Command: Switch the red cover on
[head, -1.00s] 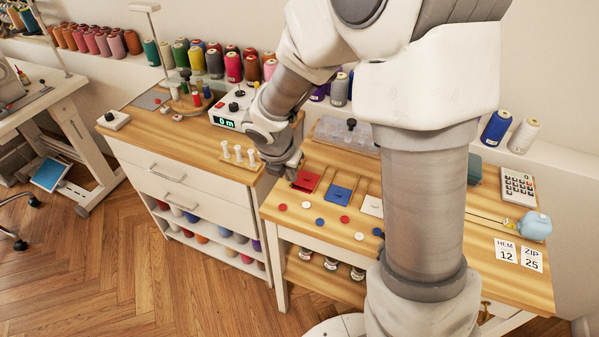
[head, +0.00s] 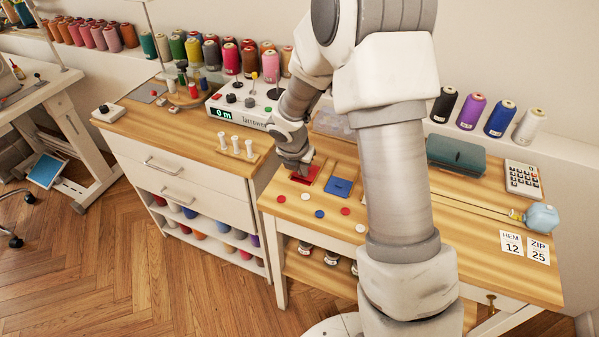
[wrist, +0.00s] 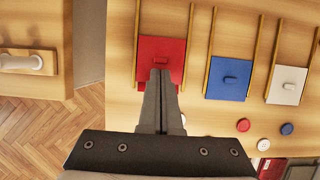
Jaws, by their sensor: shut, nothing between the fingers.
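The red cover (head: 302,175) is a flat red panel between two thin wooden rails on the right-hand table. It also shows in the wrist view (wrist: 172,48), where a small red knob stands near its middle. My gripper (head: 305,172) is shut and empty. In the wrist view its fingertips (wrist: 160,75) lie over the near part of the red cover, by the knob. I cannot tell whether they touch it.
The blue cover (wrist: 230,80) and the white cover (wrist: 287,86) sit to the right between their own rails. Buttons (wrist: 243,125) lie in front of them. A spool rack (head: 236,147) stands on the left cabinet. A calculator (head: 522,180) lies far right.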

